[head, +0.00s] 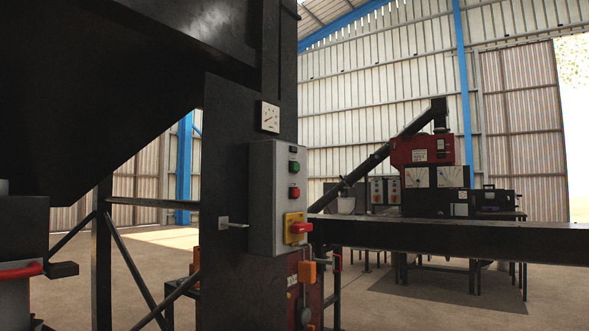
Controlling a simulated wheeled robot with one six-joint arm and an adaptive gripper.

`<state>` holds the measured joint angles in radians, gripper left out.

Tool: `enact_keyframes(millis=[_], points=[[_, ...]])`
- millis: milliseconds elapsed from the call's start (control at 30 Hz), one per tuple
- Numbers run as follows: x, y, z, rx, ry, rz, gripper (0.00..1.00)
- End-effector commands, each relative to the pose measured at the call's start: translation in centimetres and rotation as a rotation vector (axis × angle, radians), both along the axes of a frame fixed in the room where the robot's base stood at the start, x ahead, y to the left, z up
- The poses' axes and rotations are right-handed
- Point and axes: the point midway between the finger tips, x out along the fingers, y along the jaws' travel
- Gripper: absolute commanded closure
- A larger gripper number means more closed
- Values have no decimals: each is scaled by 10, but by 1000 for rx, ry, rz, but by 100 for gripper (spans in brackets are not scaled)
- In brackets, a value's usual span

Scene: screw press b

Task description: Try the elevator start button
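A grey control box (264,205) is mounted on the side of a tall dark machine column near the middle of the head view. Its narrow right face carries a green button (294,166) with a red button (294,192) below it. The labels are too small to read, so I cannot tell which button is named for the elevator. My gripper is not in view.
A dial gauge (270,117) sits above the box, and a small lever (233,225) sticks out at its left. A long dark beam (450,240) runs right. A red machine (422,149) stands behind. Open floor (400,305) lies at lower right.

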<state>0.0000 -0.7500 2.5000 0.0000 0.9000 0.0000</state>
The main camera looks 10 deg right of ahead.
Motion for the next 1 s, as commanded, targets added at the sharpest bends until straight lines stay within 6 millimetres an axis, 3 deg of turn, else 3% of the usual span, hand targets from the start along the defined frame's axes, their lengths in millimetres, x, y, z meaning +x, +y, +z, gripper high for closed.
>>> enact_keyframes(millis=[333,600,633,1000], points=[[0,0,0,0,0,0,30],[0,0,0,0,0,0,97],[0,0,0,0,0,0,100],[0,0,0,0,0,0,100]])
